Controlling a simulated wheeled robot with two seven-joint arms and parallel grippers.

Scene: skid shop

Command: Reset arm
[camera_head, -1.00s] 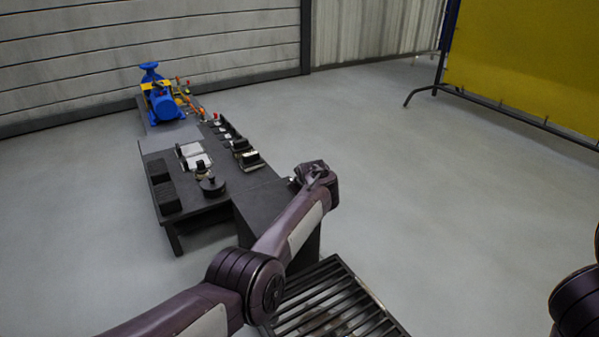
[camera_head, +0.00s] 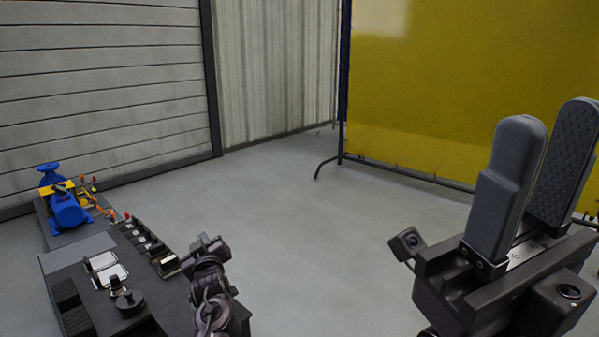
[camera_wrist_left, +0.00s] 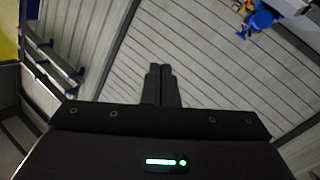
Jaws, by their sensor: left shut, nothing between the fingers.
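My left gripper (camera_wrist_left: 160,84) shows in the left wrist view with its two dark fingers together and nothing between them. In the head view my left arm stands beside the dark workbench (camera_head: 75,258), and its gripper cannot be made out clearly there. My right gripper (camera_head: 548,120) is raised large at the right of the head view, fingers pointing up. Its two grey padded fingers stand apart with an empty gap.
A blue pump (camera_head: 68,208) sits at the bench's far end. Small parts and a black round knob (camera_head: 128,303) lie on the bench. A yellow screen (camera_head: 430,90) stands behind my right gripper. The middle floor is clear.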

